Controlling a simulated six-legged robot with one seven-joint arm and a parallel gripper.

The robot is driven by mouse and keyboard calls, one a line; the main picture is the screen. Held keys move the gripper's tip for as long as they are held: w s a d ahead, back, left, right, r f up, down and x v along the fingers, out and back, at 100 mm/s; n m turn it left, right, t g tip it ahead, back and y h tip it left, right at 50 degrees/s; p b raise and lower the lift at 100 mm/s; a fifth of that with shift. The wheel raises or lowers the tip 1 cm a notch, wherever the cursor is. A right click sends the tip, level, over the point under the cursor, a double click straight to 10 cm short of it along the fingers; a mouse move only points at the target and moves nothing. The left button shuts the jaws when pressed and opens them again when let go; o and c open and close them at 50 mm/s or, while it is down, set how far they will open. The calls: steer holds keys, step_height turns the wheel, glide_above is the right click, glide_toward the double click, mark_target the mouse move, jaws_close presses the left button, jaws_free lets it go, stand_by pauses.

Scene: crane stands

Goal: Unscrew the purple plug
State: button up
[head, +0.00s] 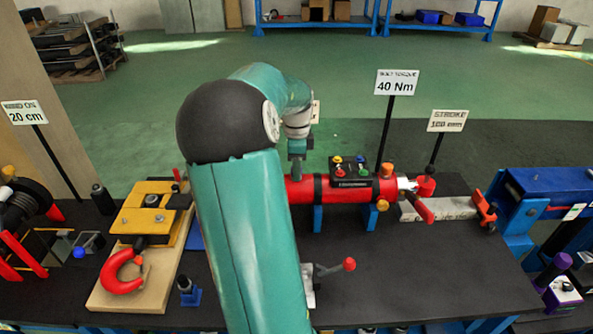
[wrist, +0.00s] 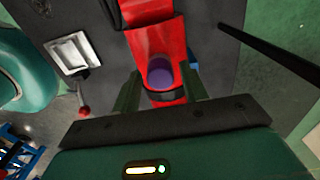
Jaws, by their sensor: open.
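The purple plug (wrist: 160,74) shows in the wrist view as a dark purple round piece set in the red cylinder (wrist: 152,45). My gripper (wrist: 160,84) is open, with one dark finger on each side of the plug; I cannot tell whether they touch it. In the head view the red cylinder (head: 345,190) lies across the bench on blue supports. My gripper (head: 297,170) points down at its left part, largely behind my arm. I cannot make out this plug in the head view.
A small panel with coloured knobs (head: 352,173) sits on the cylinder. A red-knobbed lever (head: 335,268) stands in front. A yellow fixture with a red hook (head: 123,272) is at left. Sign posts (head: 385,130) rise behind. Another purple-topped piece (head: 556,265) stands at right.

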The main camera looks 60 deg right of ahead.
steer(key=c, duration=0.9)
steer(key=shift+r, duration=0.1)
steer(key=n, duration=0.3)
steer(key=shift+n, duration=1.1)
steer(key=shift+r+n, duration=0.1)
steer(key=shift+n, duration=2.5)
